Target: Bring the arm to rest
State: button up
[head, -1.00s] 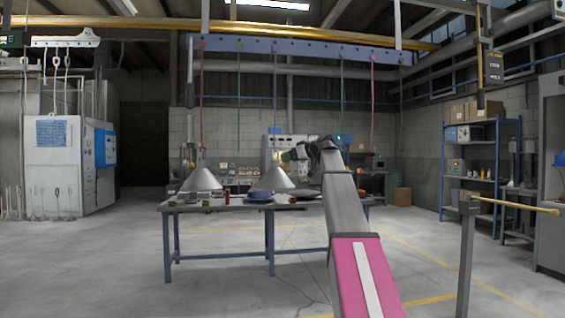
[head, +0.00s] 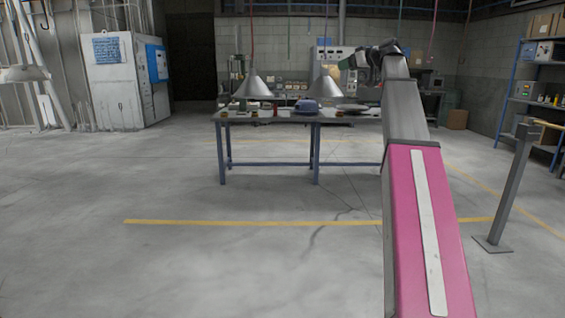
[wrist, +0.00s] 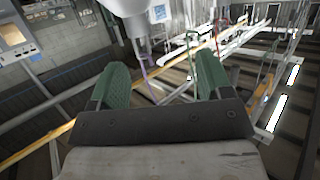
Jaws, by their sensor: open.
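My arm reaches forward and up from the lower right in the head view, and my gripper (head: 349,62) is at its far end, small and partly hidden by the wrist. In the wrist view my gripper (wrist: 160,75) shows two green fingers spread wide apart with nothing held between them. A pale rounded thing hangs beyond the fingers at the top of the wrist view; I cannot tell what it is.
A workbench (head: 268,118) carries two grey cone hoods (head: 253,87) (head: 325,89) and a blue-grey item (head: 306,106). A grey post (head: 508,190) stands at right. The floor in front is clear.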

jog(key=s+a+f+m+g+h, duration=0.2)
jog(key=s+f, duration=0.1)
jog(key=f, duration=1.1)
jog(key=s+a+f+m+g+h, duration=0.1)
jog(key=s+a+f+m, duration=0.1)
jog(key=f, duration=1.3)
jog(key=s+a+f+m+g+h, duration=0.2)
jog(key=s+f, duration=0.1)
jog(key=f, duration=1.1)
jog(key=s+a+f+m+g+h, duration=0.1)
jog(key=s+f+m+g+h, duration=0.2)
jog(key=s+f, duration=2.4)
notch_tip(320, 180, down, 3)
jog(key=shift+a+r+g+h, duration=0.1)
jog(key=shift+a+g+h, duration=0.05)
jog(key=shift+g+h, duration=1.05)
